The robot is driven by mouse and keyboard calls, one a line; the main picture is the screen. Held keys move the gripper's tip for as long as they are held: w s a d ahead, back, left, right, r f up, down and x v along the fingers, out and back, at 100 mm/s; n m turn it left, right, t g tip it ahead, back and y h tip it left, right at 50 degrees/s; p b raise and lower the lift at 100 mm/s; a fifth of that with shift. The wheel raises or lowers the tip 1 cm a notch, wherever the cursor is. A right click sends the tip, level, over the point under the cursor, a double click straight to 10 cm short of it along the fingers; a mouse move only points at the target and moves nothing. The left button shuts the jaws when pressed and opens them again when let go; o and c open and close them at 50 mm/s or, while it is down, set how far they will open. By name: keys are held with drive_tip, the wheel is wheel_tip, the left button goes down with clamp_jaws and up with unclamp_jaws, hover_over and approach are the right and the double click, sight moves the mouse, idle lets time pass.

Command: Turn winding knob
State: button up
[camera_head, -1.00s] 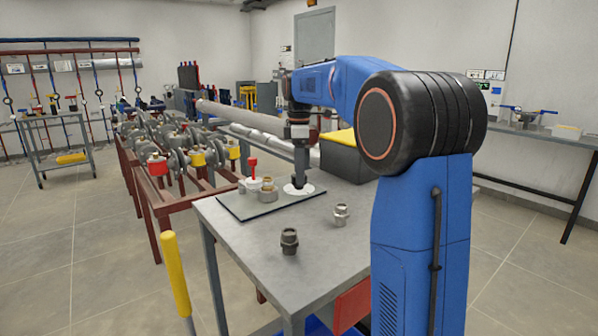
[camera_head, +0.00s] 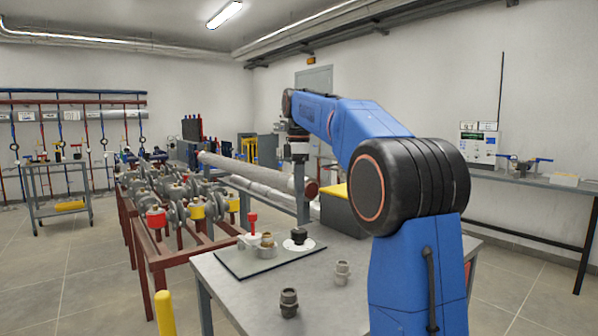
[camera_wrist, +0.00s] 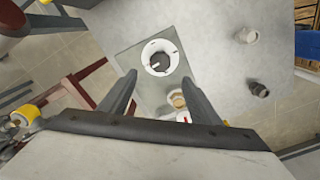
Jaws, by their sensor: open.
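A black round knob (camera_head: 298,236) stands on a white round dial (camera_head: 308,245) near the right side of a dark flat plate (camera_head: 250,262) on the grey table. In the wrist view the knob (camera_wrist: 158,60) is seen from above with a light mark on it, and the dial has small dark marks at its rim. My gripper (camera_head: 303,222) is above the knob and apart from it. In the wrist view my gripper (camera_wrist: 158,79) has its two fingers spread with nothing between them, and the knob shows beyond the fingertips.
A red-topped white part (camera_head: 253,225) and a brass ring fitting (camera_head: 267,243) stand on the plate beside the dial. Two metal fittings (camera_head: 289,302) (camera_head: 342,272) stand on the table in front. A dark box (camera_head: 340,213) stands behind.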

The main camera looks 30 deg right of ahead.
wheel_tip(320, 180, up, 6)
drive_tip(key=shift+r, duration=0.2)
idle(0.6)
